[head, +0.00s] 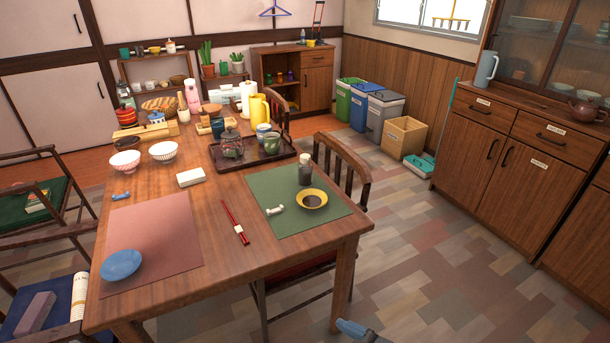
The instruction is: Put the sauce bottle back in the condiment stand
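A blue-grey end piece, which seems to be my gripper (352,328), shows at the bottom edge, below and apart from the table. Its fingers are too cut off to read.
A dark tray (277,158) with a teapot (232,145) and cups lies behind the green placemat. Red chopsticks (235,222) and a white rest (275,210) lie nearby. A chair (347,165) stands at the table's right side.

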